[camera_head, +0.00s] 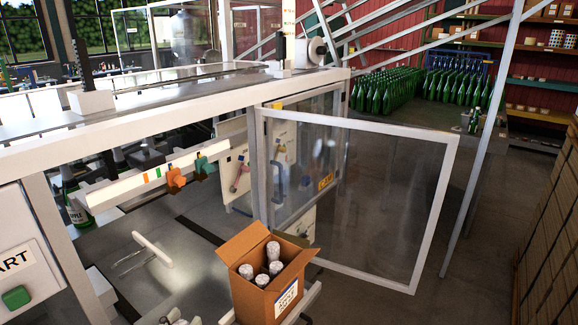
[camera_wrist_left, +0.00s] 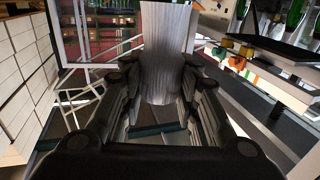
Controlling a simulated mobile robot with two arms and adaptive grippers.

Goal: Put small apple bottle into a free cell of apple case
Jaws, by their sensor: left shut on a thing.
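In the left wrist view my left gripper (camera_wrist_left: 163,78) is shut on a pale silver, streaked cylinder (camera_wrist_left: 167,40), which looks like a foil-covered bottle neck. The rest of the held bottle is hidden, so its size and label cannot be told. In the head view an open cardboard case (camera_head: 264,299) with a white label stands at the bottom centre. Several silver-foiled bottle tops (camera_head: 274,252) stick up inside it. Its cell dividers and any free cell are hard to make out. Neither gripper shows in the head view.
A clear framed door (camera_head: 375,205) stands open to the right of the case. A green bottle with an apple label (camera_head: 77,207) stands inside the machine at left. Silver tops (camera_head: 172,319) show at the bottom edge. A white rail with coloured clamps (camera_head: 150,185) lies behind the case.

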